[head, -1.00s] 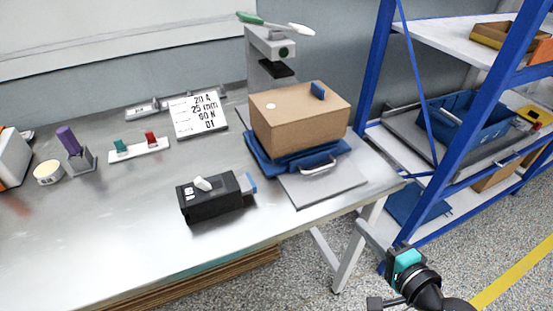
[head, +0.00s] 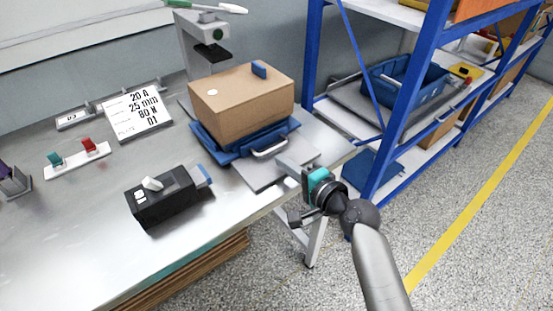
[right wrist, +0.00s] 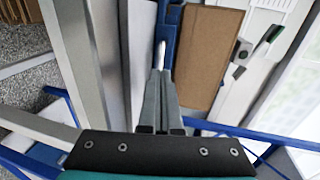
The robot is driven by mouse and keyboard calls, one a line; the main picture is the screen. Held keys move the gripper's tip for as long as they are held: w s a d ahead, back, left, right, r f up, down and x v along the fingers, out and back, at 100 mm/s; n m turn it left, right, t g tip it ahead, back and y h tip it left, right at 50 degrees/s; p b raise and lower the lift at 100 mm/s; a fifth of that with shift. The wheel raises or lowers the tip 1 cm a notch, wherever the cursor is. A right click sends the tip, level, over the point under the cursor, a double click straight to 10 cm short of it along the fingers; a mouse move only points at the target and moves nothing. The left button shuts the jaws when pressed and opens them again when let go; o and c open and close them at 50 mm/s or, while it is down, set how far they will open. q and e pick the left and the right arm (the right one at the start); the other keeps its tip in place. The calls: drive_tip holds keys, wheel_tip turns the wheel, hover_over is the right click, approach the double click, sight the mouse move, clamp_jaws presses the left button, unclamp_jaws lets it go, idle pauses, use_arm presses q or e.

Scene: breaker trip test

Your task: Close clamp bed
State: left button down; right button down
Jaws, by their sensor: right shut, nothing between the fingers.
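The clamp bed (head: 226,151) is a blue slab with a pale bar handle (head: 270,148) on its front. It rests on a grey plate (head: 262,176) below the press and sticks out towards the table's front right. A brown box (head: 240,108) with a blue tab sits on the bed. My right gripper (head: 282,163) is shut and empty, just in front of the handle at the right. In the right wrist view its closed fingers (right wrist: 158,98) point at the pale handle (right wrist: 161,55), with the brown box (right wrist: 207,55) beside it. Contact with the handle cannot be told. My left gripper is out of view.
A black breaker (head: 165,199) lies left of the plate. A label card (head: 138,114) and a small rack (head: 78,157) are further left. Blue shelving (head: 400,95) stands at the right.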

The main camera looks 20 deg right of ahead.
sight(269, 152)
drive_tip(key=shift+x, duration=1.1)
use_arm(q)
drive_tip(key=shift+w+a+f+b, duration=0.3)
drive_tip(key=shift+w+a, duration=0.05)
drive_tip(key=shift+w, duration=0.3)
use_arm(e)
drive_tip(key=shift+w+a+f, duration=0.15)
drive_tip(key=shift+w+a, duration=0.05)
drive_tip(key=shift+w, duration=0.3)
